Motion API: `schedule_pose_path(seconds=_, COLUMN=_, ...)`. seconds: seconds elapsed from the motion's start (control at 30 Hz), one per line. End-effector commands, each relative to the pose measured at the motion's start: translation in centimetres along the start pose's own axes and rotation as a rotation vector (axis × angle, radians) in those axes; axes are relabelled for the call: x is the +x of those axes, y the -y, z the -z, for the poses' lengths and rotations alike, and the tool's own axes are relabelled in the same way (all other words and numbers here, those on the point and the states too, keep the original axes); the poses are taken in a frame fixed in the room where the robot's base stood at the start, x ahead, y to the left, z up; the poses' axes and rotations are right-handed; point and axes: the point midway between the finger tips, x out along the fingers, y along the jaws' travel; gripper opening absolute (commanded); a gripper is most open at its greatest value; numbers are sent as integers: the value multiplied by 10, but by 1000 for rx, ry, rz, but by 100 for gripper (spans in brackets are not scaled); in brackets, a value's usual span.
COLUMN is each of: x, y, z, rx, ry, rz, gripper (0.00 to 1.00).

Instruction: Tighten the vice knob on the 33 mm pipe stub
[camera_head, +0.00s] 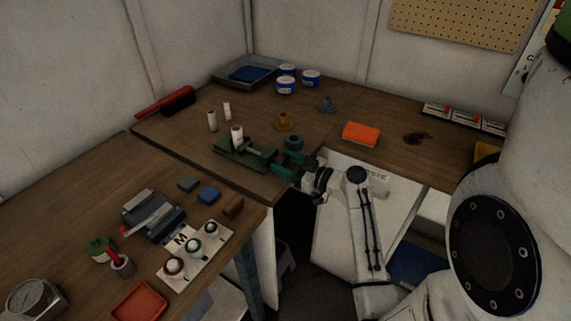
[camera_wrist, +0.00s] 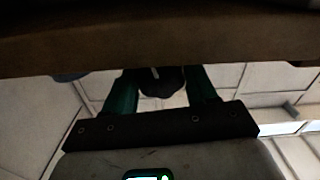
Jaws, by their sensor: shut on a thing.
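A green vice (camera_head: 230,154) sits near the front edge of the workbench in the head view. A white pipe stub (camera_head: 237,131) stands upright in it. My gripper (camera_head: 281,170) is at the vice's right end, by the bench edge. In the wrist view my gripper (camera_wrist: 160,80) has one green finger on each side of a dark rounded knob (camera_wrist: 158,84) and is shut on it. The knob is largely hidden by my gripper in the head view. How tightly the vice jaws press the stub cannot be told.
An orange sponge (camera_head: 361,133) lies to the right. The bench underside (camera_wrist: 160,40) fills the top of the wrist view.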

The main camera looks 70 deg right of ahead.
Motion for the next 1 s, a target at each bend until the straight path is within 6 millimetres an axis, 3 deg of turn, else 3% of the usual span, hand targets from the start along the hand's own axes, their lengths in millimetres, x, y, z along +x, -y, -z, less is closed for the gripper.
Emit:
schedule_pose_path(seconds=0.7, x=0, y=-1, z=0, rx=596, ry=0, rz=2, gripper=26)
schedule_pose_path(seconds=1.0, x=0, y=-2, z=-2, rx=746, ry=1, rz=1, gripper=28)
